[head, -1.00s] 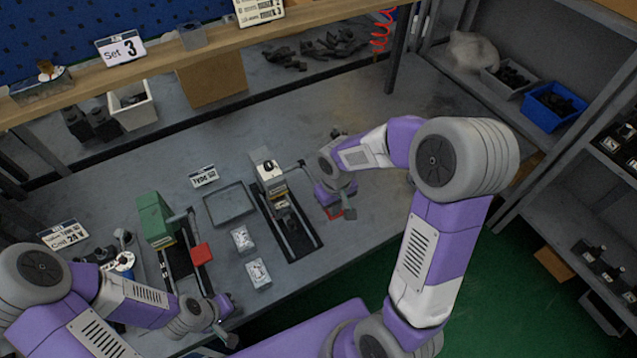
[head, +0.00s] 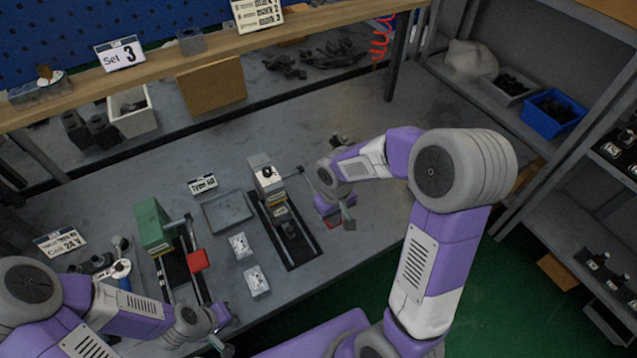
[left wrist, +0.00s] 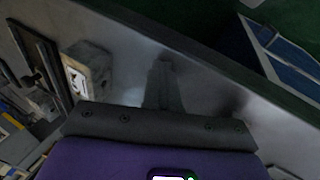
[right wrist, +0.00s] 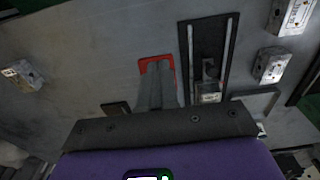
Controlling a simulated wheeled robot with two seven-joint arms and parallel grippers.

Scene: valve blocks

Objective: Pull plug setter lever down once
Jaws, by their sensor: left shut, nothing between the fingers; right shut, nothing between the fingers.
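A grey press with a white top (head: 262,172) stands on a black base mid-table. Its lever arm (head: 300,172) reaches right to a red handle (head: 335,224), mostly hidden by my right gripper (head: 346,217). In the right wrist view the red handle (right wrist: 157,60) shows around the tips of the shut fingers (right wrist: 156,80); contact cannot be told. A green press (head: 151,224) with a raised red handle (head: 198,260) stands to the left. No legible label tells which press is the plug setter. My left gripper (head: 225,330) is shut near the table's front edge; its fingers show in the left wrist view (left wrist: 163,80).
A grey tray (head: 228,226) and two small white-topped blocks (head: 240,246) lie between the presses. A shelf with a Set 3 sign (head: 120,53) runs along the back. A blue bin (head: 552,110) stands on the right shelf.

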